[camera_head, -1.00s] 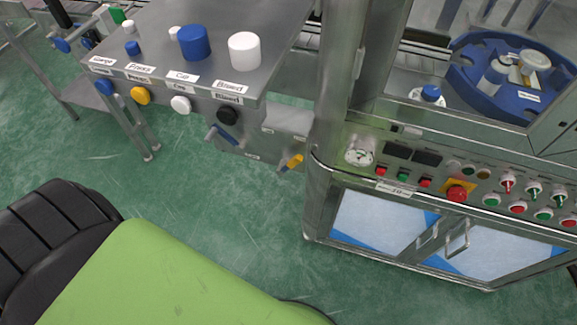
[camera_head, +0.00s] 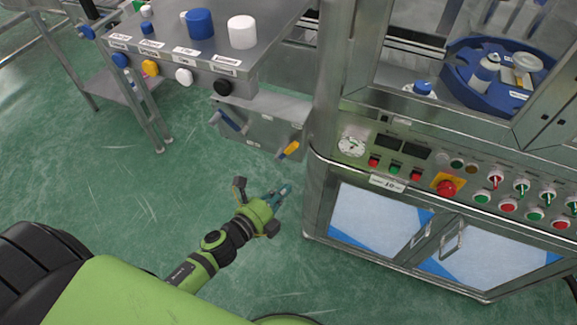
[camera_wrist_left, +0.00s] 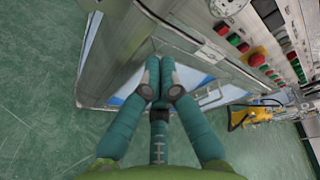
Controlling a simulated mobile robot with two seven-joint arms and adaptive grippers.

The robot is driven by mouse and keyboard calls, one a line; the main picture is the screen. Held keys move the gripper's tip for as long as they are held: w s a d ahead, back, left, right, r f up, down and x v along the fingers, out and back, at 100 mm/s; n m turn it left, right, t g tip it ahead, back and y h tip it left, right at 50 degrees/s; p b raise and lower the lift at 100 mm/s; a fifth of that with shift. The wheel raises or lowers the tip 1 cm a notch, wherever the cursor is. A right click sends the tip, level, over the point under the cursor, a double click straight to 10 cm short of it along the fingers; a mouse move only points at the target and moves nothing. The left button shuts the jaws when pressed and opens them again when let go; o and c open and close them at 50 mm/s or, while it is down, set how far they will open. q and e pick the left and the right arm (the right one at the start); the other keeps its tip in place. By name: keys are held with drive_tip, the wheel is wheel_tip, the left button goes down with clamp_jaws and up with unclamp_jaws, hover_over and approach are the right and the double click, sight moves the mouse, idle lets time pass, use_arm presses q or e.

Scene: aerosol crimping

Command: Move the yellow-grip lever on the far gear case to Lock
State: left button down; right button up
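The yellow-grip lever (camera_head: 289,149) is on the lower right front of a steel gear case (camera_head: 262,122), tilted with its grip up to the right. A blue-grip lever (camera_head: 230,121) sits further left on the steel front. Small labels there are too small to read. My left gripper (camera_head: 285,191) is below the yellow lever, apart from it, with its fingers pointing up and right. In the left wrist view, the teal fingers (camera_wrist_left: 160,76) come together at their tips, with nothing seen between them. The lever does not show in that view. My right gripper is not in view.
A steel machine cabinet (camera_head: 319,185) with a button panel and red emergency stop (camera_head: 446,188) stands right of my gripper. A steel table (camera_head: 270,30) with coloured caps and knobs is above left. Green floor (camera_head: 160,195) is clear around my left arm.

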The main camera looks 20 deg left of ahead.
sight(288, 149)
use_arm(q)
drive_tip(key=r+x, duration=0.2)
drive_tip(key=x, duration=0.8)
drive_tip(key=a+r+p, duration=0.2)
drive_tip(key=a+p, duration=0.1)
drive_tip(key=shift+w+m, duration=0.15)
drive_tip(key=shift+m, duration=0.25)
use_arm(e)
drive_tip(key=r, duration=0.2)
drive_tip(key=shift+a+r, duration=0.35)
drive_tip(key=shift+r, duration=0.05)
